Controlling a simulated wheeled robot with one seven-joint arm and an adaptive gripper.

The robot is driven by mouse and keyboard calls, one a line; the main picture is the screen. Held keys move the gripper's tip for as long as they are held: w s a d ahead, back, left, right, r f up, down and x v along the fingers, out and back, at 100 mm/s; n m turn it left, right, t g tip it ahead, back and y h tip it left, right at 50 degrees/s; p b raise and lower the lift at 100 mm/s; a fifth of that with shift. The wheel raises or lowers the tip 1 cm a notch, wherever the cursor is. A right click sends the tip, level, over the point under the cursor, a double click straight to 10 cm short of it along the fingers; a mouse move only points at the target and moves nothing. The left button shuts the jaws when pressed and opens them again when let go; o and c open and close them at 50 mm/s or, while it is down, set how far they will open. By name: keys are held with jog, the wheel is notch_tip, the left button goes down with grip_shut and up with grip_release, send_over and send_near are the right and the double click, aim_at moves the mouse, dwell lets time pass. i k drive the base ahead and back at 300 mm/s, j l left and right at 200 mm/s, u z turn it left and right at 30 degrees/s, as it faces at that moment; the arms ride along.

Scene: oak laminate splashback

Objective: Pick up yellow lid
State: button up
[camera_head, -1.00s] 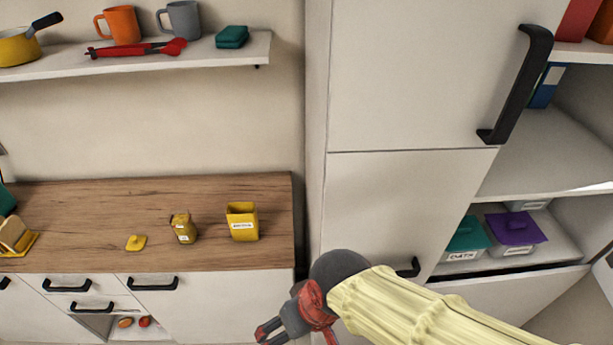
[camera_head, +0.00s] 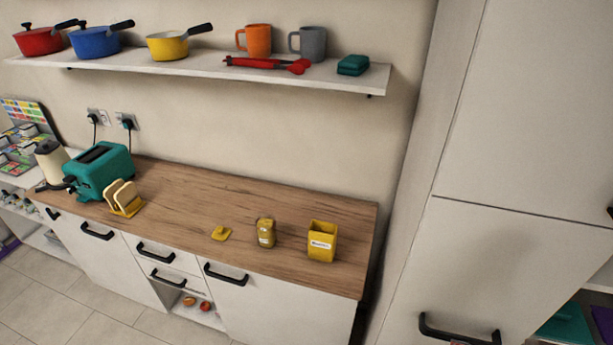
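The yellow lid (camera_head: 221,233) lies on the wooden counter (camera_head: 190,205), near its front edge. It is small and flat with a knob on top. To its right stands a yellow-brown jar (camera_head: 266,232) with a label. Further right is an open yellow canister (camera_head: 322,241) with a white label and no lid on it. My gripper is not in view now.
A teal toaster (camera_head: 101,171), a yellow rack with bread slices (camera_head: 124,198) and a cream kettle (camera_head: 50,160) stand on the left. A shelf (camera_head: 210,66) with pans and mugs hangs above. A tall white cabinet (camera_head: 500,220) closes off the right side.

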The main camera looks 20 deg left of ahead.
aim_at(221, 232)
jog(key=u, duration=1.4)
